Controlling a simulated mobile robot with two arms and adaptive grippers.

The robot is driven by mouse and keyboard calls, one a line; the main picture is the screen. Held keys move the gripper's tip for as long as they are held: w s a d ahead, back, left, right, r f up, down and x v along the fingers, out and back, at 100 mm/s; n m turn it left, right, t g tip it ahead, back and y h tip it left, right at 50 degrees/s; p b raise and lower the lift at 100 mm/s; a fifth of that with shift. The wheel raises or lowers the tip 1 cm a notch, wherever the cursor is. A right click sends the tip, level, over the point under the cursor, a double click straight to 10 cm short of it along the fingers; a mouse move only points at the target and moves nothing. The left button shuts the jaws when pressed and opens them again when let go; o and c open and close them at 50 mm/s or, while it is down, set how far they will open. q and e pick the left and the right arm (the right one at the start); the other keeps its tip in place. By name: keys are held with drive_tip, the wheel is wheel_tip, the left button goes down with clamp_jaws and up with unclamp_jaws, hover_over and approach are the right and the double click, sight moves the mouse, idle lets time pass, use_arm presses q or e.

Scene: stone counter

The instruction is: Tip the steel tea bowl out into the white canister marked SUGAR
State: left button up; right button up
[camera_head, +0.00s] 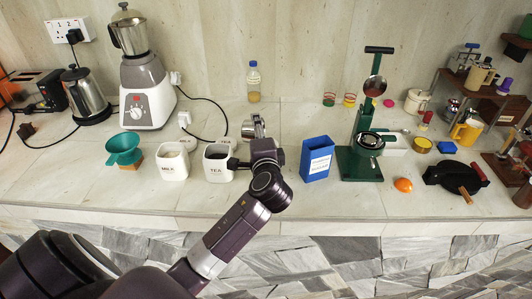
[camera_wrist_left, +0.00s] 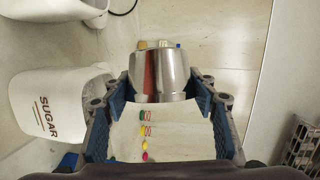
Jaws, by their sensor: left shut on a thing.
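The steel tea bowl (camera_wrist_left: 160,72) is held between the two blue-padded fingers of my left gripper (camera_wrist_left: 160,92) in the left wrist view. Its inside and contents are hidden. In the head view my left gripper (camera_head: 260,140) is beside the canisters at the counter's middle, with the shiny bowl (camera_head: 252,127) at its tip. The white canister marked SUGAR (camera_wrist_left: 62,112) is left of the gripper in the left wrist view, close to the left finger. In the head view I cannot read a SUGAR label. My right gripper is not in view.
White canisters marked MILK (camera_head: 173,166) and TEA (camera_head: 217,167) stand left of the gripper. A blue box (camera_head: 317,160) and a green press (camera_head: 361,160) stand to its right. A blender (camera_head: 146,90) and a bottle (camera_head: 253,82) are behind.

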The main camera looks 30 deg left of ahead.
use_arm(q)
drive_tip(key=shift+d+f+m, duration=0.15)
drive_tip(key=shift+f+m, duration=0.15)
idle(0.4)
drive_tip(key=shift+w+d+r+m+t+y, duration=0.15)
drive_tip(key=shift+d+m+y, duration=0.1)
drive_tip(key=shift+m, duration=0.15)
drive_tip(key=shift+w+d+f+m+t+y, duration=0.15)
drive_tip(key=shift+m+y, duration=0.1)
drive_tip(key=shift+m, duration=0.15)
idle(0.8)
drive_tip(key=shift+d+r+m+t+y, duration=0.1)
drive_tip(key=shift+d+m+t+y, duration=0.25)
drive_tip(key=shift+m, duration=0.75)
idle(1.0)
